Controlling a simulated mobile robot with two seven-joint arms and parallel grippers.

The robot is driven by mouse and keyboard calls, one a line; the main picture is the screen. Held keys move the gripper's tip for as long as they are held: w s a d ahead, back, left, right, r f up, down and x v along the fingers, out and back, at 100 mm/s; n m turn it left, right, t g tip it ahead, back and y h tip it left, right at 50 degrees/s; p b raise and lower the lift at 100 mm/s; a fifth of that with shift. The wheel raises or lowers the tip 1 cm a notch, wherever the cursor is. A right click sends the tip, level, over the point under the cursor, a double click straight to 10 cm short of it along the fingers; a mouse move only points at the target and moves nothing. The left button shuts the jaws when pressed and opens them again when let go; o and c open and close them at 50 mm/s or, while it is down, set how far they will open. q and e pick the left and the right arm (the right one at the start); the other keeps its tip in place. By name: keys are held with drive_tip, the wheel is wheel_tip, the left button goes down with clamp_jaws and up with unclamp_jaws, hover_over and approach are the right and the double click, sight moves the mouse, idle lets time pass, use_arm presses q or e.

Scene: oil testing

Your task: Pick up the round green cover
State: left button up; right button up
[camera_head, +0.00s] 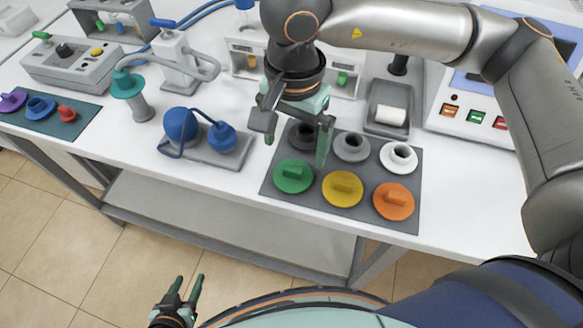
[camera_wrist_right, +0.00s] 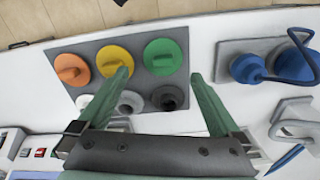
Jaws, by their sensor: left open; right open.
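The round green cover (camera_head: 293,176) with a raised bar handle lies flat at the front left of a dark grey mat (camera_head: 271,192). In the right wrist view the green cover (camera_wrist_right: 164,57) lies beyond and between the open fingers. My right gripper (camera_head: 296,148) is open and empty above the mat, just behind the green cover and apart from it; its fingers also show in the right wrist view (camera_wrist_right: 158,90). My left gripper (camera_head: 186,292) is open and empty, low over the floor in front of the table.
A yellow cover (camera_head: 342,189) and an orange cover (camera_head: 394,201) lie right of the green one. Black, grey (camera_head: 352,147) and white (camera_head: 398,157) ring-shaped pieces stand behind them. A blue two-bulb device (camera_head: 182,125) stands left of the mat, with bare table between.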

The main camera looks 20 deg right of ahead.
sight(292, 170)
wheel_tip(292, 170, down, 4)
drive_tip(key=shift+r, duration=0.1)
drive_tip(key=shift+w+f+p, duration=0.2)
drive_tip(key=shift+f+p, duration=0.15)
drive_tip(key=shift+f, duration=1.05)
drive_tip(key=shift+w+f+p, duration=0.15)
drive_tip(key=shift+f+p, duration=0.2)
drive_tip(key=shift+f, duration=1)
drive_tip(key=shift+a, duration=0.1)
drive_tip(key=shift+c, duration=0.2)
drive_tip(key=c, duration=1)
drive_tip(key=shift+o, duration=0.2)
drive_tip(key=shift+r, duration=0.15)
